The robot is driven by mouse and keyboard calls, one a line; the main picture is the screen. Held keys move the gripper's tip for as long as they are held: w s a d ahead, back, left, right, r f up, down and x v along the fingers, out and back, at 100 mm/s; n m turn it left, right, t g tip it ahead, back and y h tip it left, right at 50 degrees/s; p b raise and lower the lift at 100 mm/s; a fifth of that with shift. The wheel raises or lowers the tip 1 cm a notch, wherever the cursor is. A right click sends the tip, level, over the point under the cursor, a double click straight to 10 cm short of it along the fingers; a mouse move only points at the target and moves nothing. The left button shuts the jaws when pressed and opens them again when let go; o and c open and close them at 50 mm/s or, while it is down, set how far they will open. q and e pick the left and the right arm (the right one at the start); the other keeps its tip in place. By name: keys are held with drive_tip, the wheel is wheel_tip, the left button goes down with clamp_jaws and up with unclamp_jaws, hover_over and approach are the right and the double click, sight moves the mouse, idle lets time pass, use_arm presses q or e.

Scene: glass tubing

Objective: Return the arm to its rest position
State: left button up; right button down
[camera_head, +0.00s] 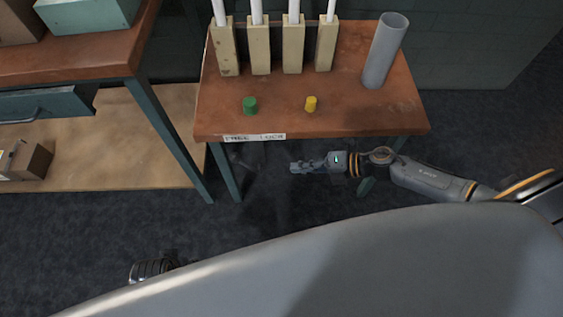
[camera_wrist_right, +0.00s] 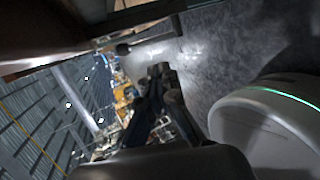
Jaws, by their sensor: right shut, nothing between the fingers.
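My right arm (camera_head: 425,180) reaches in from the right in the head view, in front of the small table. Its gripper (camera_head: 294,167) points left, below the table's front edge, apart from everything. In the right wrist view the fingers (camera_wrist_right: 158,72) are together and hold nothing. My left arm shows only as a dark piece (camera_head: 152,270) at the lower left of the head view; its fingers are not seen.
The small table (camera_head: 360,118) holds several wooden blocks (camera_head: 259,50) with white tubes, a grey cylinder (camera_head: 385,50), a green piece (camera_head: 250,106) and a yellow piece (camera_head: 311,104). A workbench (camera_head: 75,62) stands left. Dark floor (camera_head: 300,205) lies open in front.

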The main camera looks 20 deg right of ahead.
drive_tip(key=shift+s+d, duration=0.35)
drive_tip(key=shift+d, duration=0.25)
